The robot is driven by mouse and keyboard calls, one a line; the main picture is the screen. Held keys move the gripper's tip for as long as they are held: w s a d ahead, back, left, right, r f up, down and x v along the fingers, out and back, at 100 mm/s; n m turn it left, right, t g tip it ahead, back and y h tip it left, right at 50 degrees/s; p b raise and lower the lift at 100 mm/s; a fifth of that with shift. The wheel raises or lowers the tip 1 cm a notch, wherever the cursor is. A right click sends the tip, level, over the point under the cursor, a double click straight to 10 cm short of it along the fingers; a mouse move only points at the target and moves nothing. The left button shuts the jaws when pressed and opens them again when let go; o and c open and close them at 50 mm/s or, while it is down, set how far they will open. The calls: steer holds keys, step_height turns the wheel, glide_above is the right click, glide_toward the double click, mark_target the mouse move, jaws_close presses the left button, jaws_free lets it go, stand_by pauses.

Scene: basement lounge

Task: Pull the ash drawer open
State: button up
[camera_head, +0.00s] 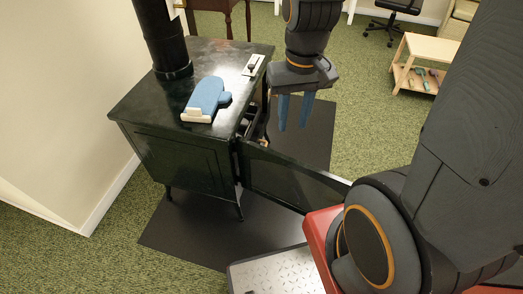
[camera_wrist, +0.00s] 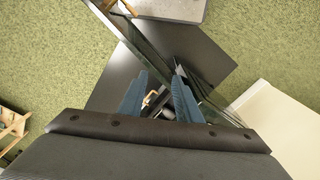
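The black stove (camera_head: 185,150) stands on a dark floor mat with its door (camera_head: 290,180) swung open toward me. The ash drawer cannot be made out clearly; the stove's front is seen edge-on and partly hidden. A small tan piece (camera_head: 263,142) shows at the front opening, and a tan piece also shows between my fingers in the wrist view (camera_wrist: 151,98); I cannot tell what it is. My gripper (camera_head: 294,112) points down in front of the stove, above the open door. In the wrist view my gripper (camera_wrist: 159,78) has its blue fingers apart, holding nothing visible.
A blue mitt (camera_head: 206,97) and a small white item (camera_head: 253,65) lie on the stove top, beside the black flue pipe (camera_head: 162,40). The dark mat (camera_head: 318,125) is clear in front. A wooden table (camera_head: 428,50) stands at the back right. Green carpet lies around.

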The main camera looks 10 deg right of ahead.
steer(key=shift+w+d+f+m+t+y+b, duration=0.25)
steer(key=shift+w+d+f+m+b, duration=0.5)
steer(key=shift+w+f+b, duration=7)
steer(key=shift+w+d+f+m+y+b, duration=0.4)
steer(key=shift+w+f+m+b, duration=0.65)
steer(key=shift+w+f+b, duration=6.65)
steer(key=shift+w+d+f+m+t+y+b, duration=0.2)
steer(key=shift+w+d+f+m+b, duration=1.5)
steer(key=shift+f, duration=11.1)
steer(key=w+a, duration=0.1)
steer(key=w+a+n, duration=0.1)
steer(key=w, duration=0.1)
steer(key=shift+a+n+b, duration=0.15)
steer(key=shift+n+b, duration=0.15)
jaws_close()
